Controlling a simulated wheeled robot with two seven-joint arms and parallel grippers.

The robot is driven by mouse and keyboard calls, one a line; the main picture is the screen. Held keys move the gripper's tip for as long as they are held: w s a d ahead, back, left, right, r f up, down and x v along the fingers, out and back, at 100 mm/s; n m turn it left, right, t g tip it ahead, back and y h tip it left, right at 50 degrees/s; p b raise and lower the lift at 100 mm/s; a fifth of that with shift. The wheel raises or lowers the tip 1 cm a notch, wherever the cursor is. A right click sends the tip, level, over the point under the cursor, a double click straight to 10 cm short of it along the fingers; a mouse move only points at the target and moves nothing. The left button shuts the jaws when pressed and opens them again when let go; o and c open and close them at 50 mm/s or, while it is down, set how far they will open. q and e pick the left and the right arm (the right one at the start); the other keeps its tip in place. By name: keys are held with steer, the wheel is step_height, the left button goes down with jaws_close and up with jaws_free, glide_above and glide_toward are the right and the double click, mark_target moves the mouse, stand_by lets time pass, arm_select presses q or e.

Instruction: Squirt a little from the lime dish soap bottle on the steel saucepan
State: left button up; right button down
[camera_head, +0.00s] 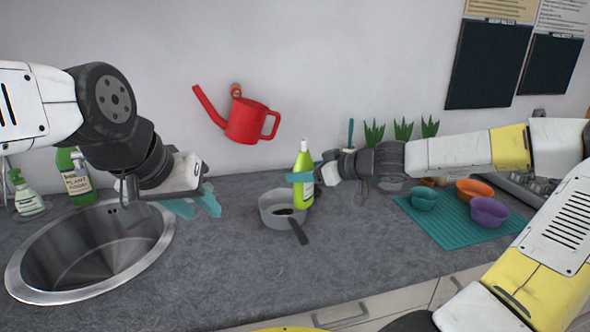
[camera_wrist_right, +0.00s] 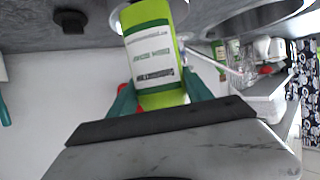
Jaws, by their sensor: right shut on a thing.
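The lime dish soap bottle (camera_head: 304,163) is upright, with its white cap on top. My right gripper (camera_head: 303,177) is shut around its body. In the right wrist view the bottle (camera_wrist_right: 152,55) sits between the teal fingers, its label showing. The steel saucepan (camera_head: 270,213) stands on the counter, its dark handle pointing toward the front right. The bottle's lower end overlaps the saucepan's right rim in the head view; I cannot tell whether they touch. My left gripper (camera_head: 195,205) is empty, fingers apart, above the counter between sink and saucepan.
A round steel sink (camera_head: 90,250) is at the left, with a soap dispenser (camera_head: 27,197) and a green bottle (camera_head: 78,185) behind it. A red watering can (camera_head: 243,118) hangs on the wall. A teal mat (camera_head: 445,228) with bowls lies at the right. The front counter is clear.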

steer(key=shift+r, duration=0.2)
steer(key=shift+r+g+h, duration=0.1)
steer(key=shift+g+h, duration=0.5)
steer(key=shift+h, duration=0.1)
stand_by(0.3)
steer(key=shift+a, duration=0.1)
steer(key=shift+w+a+f+g+h, duration=0.1)
steer(key=shift+f+g+h, duration=0.4)
steer(key=shift+g+h, duration=0.15)
steer(key=shift+f, duration=0.15)
steer(key=shift+a+f+g+h, duration=0.15)
steer(key=shift+f+g+h, duration=0.25)
steer(key=shift+f, duration=0.2)
steer(key=shift+w+f+h, duration=0.15)
steer(key=shift+f+h, duration=0.2)
steer(key=shift+f, duration=0.15)
